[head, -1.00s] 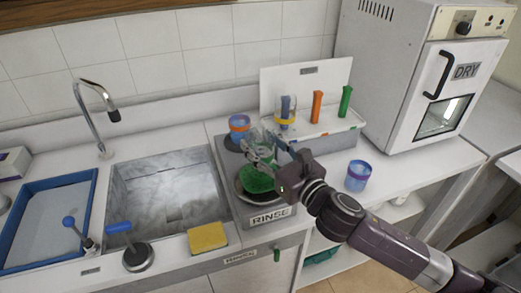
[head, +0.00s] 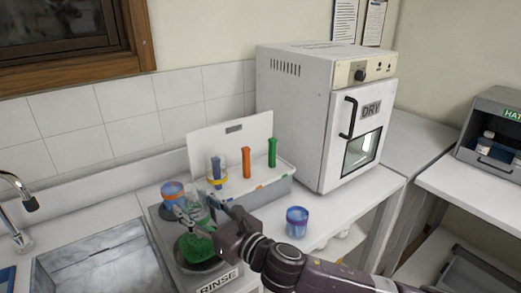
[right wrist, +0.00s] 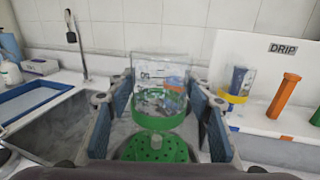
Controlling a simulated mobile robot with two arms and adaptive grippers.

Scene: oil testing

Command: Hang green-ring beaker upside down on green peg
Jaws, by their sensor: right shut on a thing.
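My right gripper (head: 192,212) is shut on the clear green-ring beaker (right wrist: 160,90), with a blue-padded finger on each side. In the right wrist view the beaker's green band is at its lower end, so it appears upside down. It is at the green perforated rinse disc (right wrist: 155,149); whether it touches the disc is unclear. In the head view the gripper partly hides the beaker (head: 198,213). The green peg (head: 272,152) is bare at the right end of the drip rack (head: 262,192). My left gripper is not in view.
A yellow-ring beaker (head: 217,172) hangs on the blue peg. The orange peg (head: 246,162) is bare. An orange-ring beaker (head: 172,193) stands behind the rinse station, and a purple-ring beaker (head: 297,222) stands in front of the rack. The dryer (head: 315,120) stands to the right.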

